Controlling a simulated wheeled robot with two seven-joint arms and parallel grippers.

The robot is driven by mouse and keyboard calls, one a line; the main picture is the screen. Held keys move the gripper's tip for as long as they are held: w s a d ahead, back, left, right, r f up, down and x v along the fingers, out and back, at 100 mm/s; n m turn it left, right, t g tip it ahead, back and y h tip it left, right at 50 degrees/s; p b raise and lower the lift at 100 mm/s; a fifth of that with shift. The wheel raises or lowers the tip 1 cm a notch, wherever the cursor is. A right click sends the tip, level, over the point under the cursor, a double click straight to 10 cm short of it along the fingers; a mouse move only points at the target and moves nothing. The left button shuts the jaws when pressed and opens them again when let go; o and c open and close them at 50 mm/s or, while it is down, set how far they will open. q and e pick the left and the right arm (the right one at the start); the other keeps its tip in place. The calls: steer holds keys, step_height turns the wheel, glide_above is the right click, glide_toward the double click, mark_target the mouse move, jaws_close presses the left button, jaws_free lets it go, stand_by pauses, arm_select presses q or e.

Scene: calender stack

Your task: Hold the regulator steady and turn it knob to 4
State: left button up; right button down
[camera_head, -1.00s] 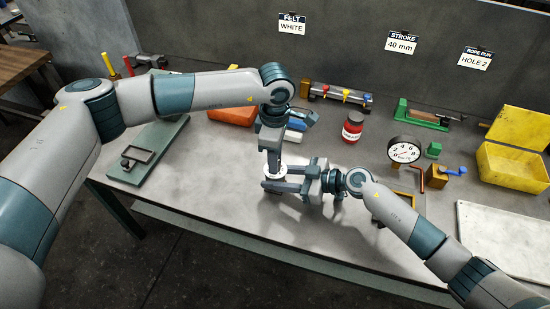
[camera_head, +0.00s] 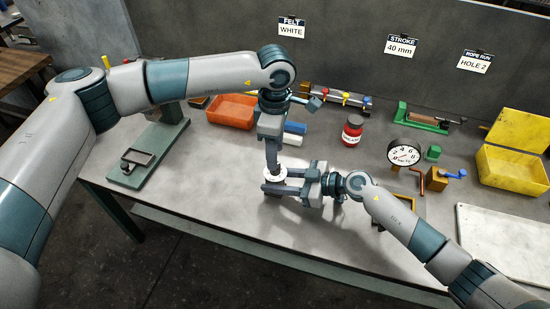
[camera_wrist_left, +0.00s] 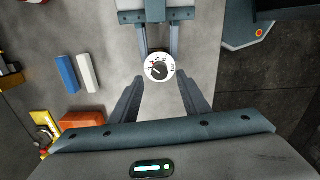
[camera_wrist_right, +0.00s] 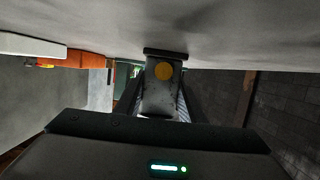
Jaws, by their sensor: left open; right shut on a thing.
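The regulator has a white numbered dial (camera_head: 274,174) with a dark knob in its centre. In the left wrist view the knob (camera_wrist_left: 159,71) shows plainly; the exact number it points at is too small to read. My right gripper (camera_head: 274,188) is shut on the regulator's dark body (camera_wrist_right: 161,95), one finger on each side. The body bears a round orange mark and stands upright on the bench. My left gripper (camera_head: 273,165) points down over the dial from above. Its fingers are open, spread on either side below the dial in its wrist view, with nothing between them.
An orange bin (camera_head: 232,111), blue and white blocks (camera_head: 294,133) and a red jar (camera_head: 352,130) stand behind on the grey bench. A round gauge (camera_head: 404,153) and yellow box (camera_head: 515,165) are to the right. The bench's front edge runs close below the grippers.

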arm_select(q)
step_height(320, 180, up, 7)
steer(key=shift+r, duration=0.2)
stand_by(0.4)
arm_select(e)
steer(key=c, duration=1.1)
jaws_free()
steer(key=shift+d, duration=0.1)
steer(key=v, duration=1.1)
steer(key=shift+f, duration=0.1)
steer(key=shift+s+d+r, duration=0.15)
steer(key=shift+d+r, duration=0.05)
steer(key=shift+d, duration=0.2)
